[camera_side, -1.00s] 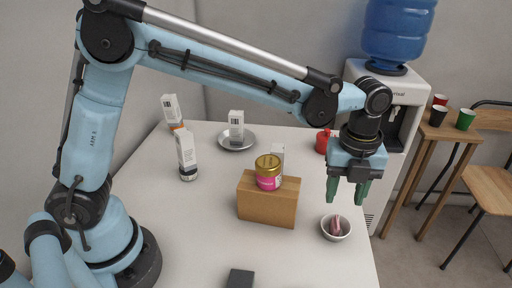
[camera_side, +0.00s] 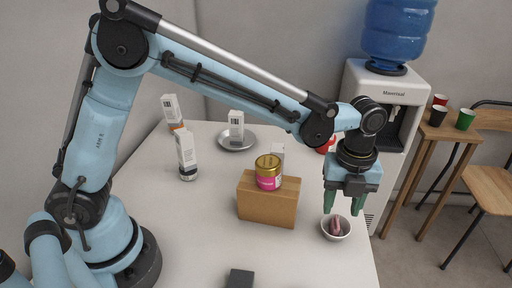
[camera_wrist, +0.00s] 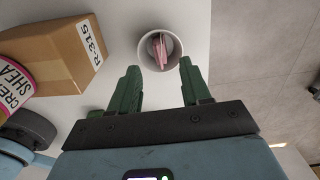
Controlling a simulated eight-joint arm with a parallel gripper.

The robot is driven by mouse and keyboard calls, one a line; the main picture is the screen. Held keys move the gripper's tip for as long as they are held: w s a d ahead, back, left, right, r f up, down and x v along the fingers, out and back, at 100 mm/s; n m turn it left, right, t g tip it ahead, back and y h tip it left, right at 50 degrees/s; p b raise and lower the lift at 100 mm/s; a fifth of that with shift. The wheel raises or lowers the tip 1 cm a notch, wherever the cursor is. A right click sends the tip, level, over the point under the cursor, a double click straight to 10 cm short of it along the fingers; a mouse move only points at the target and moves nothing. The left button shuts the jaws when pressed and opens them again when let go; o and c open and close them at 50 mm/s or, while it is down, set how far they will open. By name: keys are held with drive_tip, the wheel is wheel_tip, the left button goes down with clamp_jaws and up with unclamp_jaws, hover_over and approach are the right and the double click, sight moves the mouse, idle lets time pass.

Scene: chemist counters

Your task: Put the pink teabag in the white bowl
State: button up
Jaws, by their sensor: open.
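The pink teabag (camera_side: 337,225) stands inside the white bowl (camera_side: 325,233) near the right edge of the counter. In the wrist view the teabag (camera_wrist: 159,50) is within the rim of the bowl (camera_wrist: 143,52), ahead of the fingertips. My gripper (camera_side: 343,210) has green fingers that point down just above the bowl. In the wrist view the gripper (camera_wrist: 160,70) is open, with its fingers apart and nothing between them.
A brown box (camera_side: 267,202) with a gold-lidded pink jar (camera_side: 268,172) on top stands left of the bowl. A metal plate (camera_side: 237,145) with a white carton is farther back. A red item (camera_side: 326,145) is partly hidden behind my gripper. The counter's right edge is close to the bowl.

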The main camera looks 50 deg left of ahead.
sight(337, 220)
idle(0.3)
drive_tip(key=shift+f, duration=1.65)
wheel_tip(337, 220, up, 6)
drive_tip(key=shift+r, duration=0.25)
wheel_tip(337, 220, down, 7)
wheel_tip(337, 220, up, 16)
drive_tip(key=f, duration=0.1)
drive_tip(key=s+a+n, duration=0.2)
drive_tip(key=a+n, duration=0.5)
drive_tip(key=a, duration=0.8)
drive_tip(key=s+a+r+n, duration=0.1)
drive_tip(key=s+a+n, duration=0.2)
drive_tip(key=a+n, duration=0.5)
drive_tip(key=shift+s+a+r, duration=0.15)
drive_tip(key=shift+s+a, duration=0.1)
drive_tip(key=shift+a, duration=3.5)
